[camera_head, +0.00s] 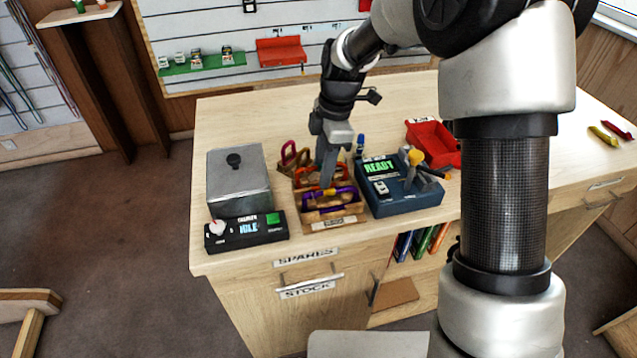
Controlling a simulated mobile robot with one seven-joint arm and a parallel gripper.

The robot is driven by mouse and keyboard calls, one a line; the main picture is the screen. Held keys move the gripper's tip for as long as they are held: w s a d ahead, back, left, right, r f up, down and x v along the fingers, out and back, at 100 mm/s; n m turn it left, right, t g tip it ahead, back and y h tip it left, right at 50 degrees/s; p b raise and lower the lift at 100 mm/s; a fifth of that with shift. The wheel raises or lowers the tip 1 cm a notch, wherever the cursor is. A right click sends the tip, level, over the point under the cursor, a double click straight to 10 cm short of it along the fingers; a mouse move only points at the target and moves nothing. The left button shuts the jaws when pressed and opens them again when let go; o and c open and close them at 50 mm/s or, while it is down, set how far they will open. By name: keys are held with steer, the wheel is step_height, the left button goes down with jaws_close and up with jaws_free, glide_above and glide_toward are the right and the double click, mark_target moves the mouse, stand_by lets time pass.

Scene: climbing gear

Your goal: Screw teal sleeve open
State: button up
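A wooden tray (334,222) on the workbench holds carabiners. A purple carabiner (330,196) lies at its front, with orange ones (306,176) behind. A dark red carabiner (293,155) stands at the back left. I cannot make out a teal sleeve on any of them; it may be too small or hidden by my gripper. My gripper (326,182) points down over the tray, close to the purple and orange carabiners. Its fingers overlap in this view, so I cannot tell whether they are open, shut or touching anything.
A grey lidded box (239,178) and a black control panel (246,233) stand left of the tray. A dark blue unit (400,196) showing "READY" stands close on its right. A red bin (432,143) is behind that unit. The bench's back left is clear.

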steer(key=shift+w+a+p, duration=0.25)
steer(key=shift+w+p, duration=0.1)
steer(key=shift+w, duration=0.4)
stand_by(0.4)
steer(key=shift+r, duration=0.15)
steer(key=shift+r, duration=0.15)
steer(key=shift+r+p, duration=0.95)
steer(key=shift+r, duration=0.15)
steer(key=shift+s, duration=0.1)
steer(key=shift+s+d, duration=0.2)
steer(key=shift+s, duration=0.4)
